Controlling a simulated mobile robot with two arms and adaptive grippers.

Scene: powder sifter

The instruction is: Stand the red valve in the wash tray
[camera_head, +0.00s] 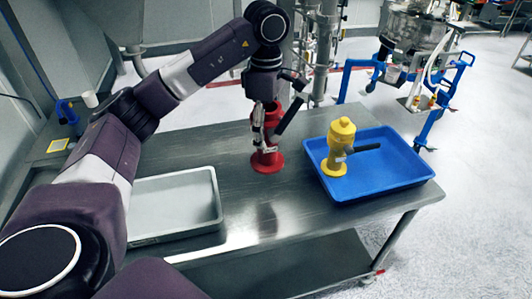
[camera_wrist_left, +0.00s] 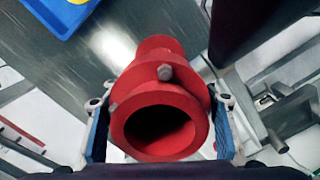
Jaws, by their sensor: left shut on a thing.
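The red valve (camera_head: 268,161) is upright over the middle of the steel table, with its round flange at the bottom and a dark handle beside it. My left gripper (camera_head: 262,128) comes from above and is shut on the valve's body. In the left wrist view, the blue-padded fingers (camera_wrist_left: 161,125) stand on either side of the red valve (camera_wrist_left: 165,85), its open round end facing the camera. I cannot tell whether its base touches the table. A blue tray (camera_head: 400,182) is to the right and an empty grey tray (camera_head: 180,205) to the left. Neither is labelled.
A yellow valve (camera_head: 341,140) with a dark handle stands in the left part of the blue tray, leaving the tray's right part free. Pipes and blue-framed equipment stand behind the table.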

